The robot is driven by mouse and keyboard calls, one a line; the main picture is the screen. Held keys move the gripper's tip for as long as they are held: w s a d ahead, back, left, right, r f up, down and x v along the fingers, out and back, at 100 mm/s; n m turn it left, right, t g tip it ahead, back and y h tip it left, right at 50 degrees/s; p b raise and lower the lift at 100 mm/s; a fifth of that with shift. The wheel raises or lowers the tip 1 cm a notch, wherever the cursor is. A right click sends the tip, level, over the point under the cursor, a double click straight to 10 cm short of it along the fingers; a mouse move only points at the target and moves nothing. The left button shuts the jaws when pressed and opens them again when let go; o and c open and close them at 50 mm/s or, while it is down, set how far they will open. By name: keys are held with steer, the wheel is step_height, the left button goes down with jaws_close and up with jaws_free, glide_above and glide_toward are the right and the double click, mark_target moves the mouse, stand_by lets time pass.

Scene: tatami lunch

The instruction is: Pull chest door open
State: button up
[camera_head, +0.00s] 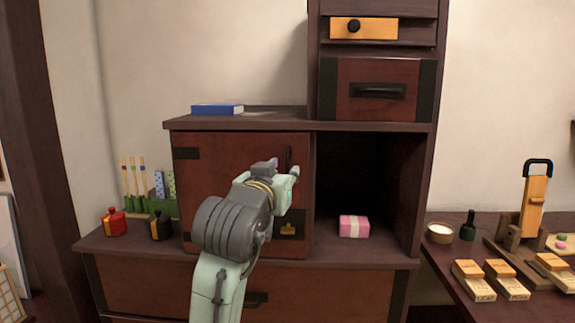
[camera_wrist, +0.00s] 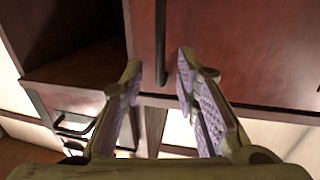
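The chest door (camera_head: 213,160) is a red-brown panel with dark metal corner pieces, on the left of the cabinet. It looks shut. Its black upright bar handle (camera_head: 289,158) is near its right edge. In the wrist view the door (camera_wrist: 240,45) fills the upper right and the handle (camera_wrist: 160,40) hangs between my fingertips. My gripper (camera_head: 294,172) is in front of the door's right side, at the handle; its fingers (camera_wrist: 158,66) are apart, one on each side of the bar in the picture. I cannot tell whether either finger touches it. My arm hides the lower middle of the door.
An open compartment (camera_head: 350,180) right of the door holds a pink box (camera_head: 354,226). A blue book (camera_head: 217,109) lies on top. A red bottle (camera_head: 115,223) and a black bottle (camera_head: 160,226) stand left on the ledge. A drawer (camera_head: 330,294) is below; a side table (camera_head: 450,259) is right.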

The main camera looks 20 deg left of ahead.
mark_target(287, 168)
steer(key=shift+w+a, duration=0.2)
steer(key=shift+w, duration=2)
steer(key=shift+c, duration=0.3)
jaws_close()
